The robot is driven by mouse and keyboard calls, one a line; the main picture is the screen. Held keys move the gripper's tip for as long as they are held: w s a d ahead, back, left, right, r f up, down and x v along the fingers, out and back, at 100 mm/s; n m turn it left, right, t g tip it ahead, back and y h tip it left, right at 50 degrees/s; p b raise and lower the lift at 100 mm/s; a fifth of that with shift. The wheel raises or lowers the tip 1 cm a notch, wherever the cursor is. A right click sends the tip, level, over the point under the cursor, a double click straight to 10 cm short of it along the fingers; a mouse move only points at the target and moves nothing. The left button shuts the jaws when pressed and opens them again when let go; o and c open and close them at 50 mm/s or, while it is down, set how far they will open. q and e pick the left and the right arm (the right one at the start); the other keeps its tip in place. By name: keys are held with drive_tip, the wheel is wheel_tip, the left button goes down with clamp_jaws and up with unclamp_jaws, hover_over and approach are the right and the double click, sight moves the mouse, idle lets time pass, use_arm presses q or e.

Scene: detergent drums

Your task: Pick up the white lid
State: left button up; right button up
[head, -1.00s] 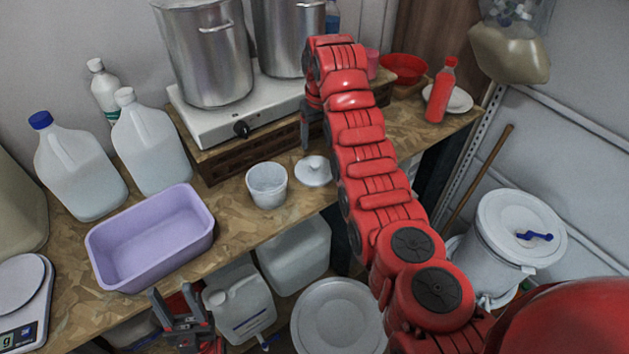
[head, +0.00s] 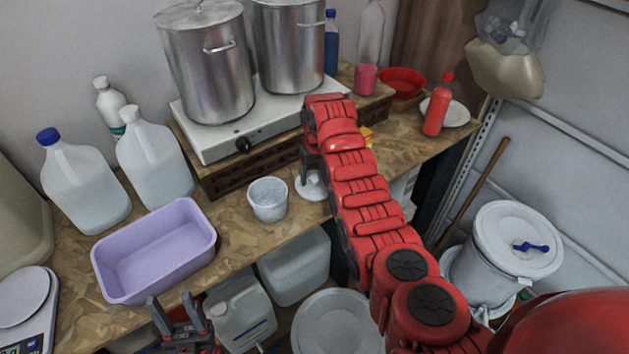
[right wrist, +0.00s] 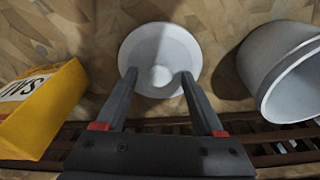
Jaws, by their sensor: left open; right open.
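The white lid (head: 312,188) lies flat on the wooden worktop, right of the white tub, partly hidden by my right gripper in the head view. In the right wrist view the lid (right wrist: 160,45) is a round white disc with a raised knob (right wrist: 160,76) near its lower side. My right gripper (right wrist: 159,75) is open, its two fingers over the lid, one on each side of the knob, with gaps to both. In the head view the right gripper (head: 308,172) points down over the lid. My left gripper (head: 174,306) is open and empty, below the worktop's front edge.
The white tub (head: 268,200) stands close to the lid. A yellow box (right wrist: 40,108) is on the other side. The hot plate (head: 215,140) with two steel pots is behind, on a brown slatted base. A purple basin (head: 150,285) stands to the left.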

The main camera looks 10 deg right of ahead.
clamp_jaws()
drive_tip(key=shift+r, duration=0.15)
idle(0.4)
